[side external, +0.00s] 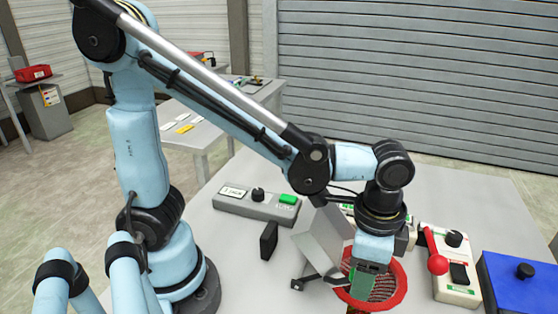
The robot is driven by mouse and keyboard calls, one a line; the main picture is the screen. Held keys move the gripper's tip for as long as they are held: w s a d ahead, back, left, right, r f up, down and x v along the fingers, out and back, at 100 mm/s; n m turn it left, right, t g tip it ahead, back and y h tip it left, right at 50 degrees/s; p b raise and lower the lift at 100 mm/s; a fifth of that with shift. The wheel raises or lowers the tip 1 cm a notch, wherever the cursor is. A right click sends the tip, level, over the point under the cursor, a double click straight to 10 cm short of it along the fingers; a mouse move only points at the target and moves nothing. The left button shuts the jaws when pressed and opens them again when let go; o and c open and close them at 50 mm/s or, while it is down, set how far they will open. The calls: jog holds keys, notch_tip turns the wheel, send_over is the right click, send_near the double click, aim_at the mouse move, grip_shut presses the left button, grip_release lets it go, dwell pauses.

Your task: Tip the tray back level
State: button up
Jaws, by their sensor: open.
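A grey tray-like piece (322,242) stands tilted on the table, just left of my wrist. A bar with a dark end (299,284) sticks out at its lower left. My gripper (366,288) points down over a red-rimmed round basket (401,290) with a mesh inside, right of and below the grey piece. The jaws are open. A green part shows at the fingers; I cannot tell whether it belongs to the gripper. My wrist hides part of the basket and of the grey piece's right side.
A grey control box (259,208) with a black knob and green button stands behind. A small black upright block (269,240) stands left of the tray. At right are a red-ball lever (438,264), a switch box (455,287) and a blue box (512,290).

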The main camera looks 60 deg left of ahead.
jog(key=shift+f, duration=0.15)
grip_shut()
dwell(0.4)
jog(key=shift+s+a+r+t+h, duration=1.05)
jog(key=shift+s+r+t+h, duration=0.05)
jog(key=shift+r, duration=0.1)
jog(key=shift+s+a+r+t+h, duration=0.45)
jog(key=shift+s+a+t+h, duration=0.05)
jog(key=shift+s+a, duration=0.1)
jog(key=shift+s+a+r+t+h, duration=0.4)
jog(key=shift+s+a+t+h, duration=0.1)
jog(key=shift+s+a, duration=0.1)
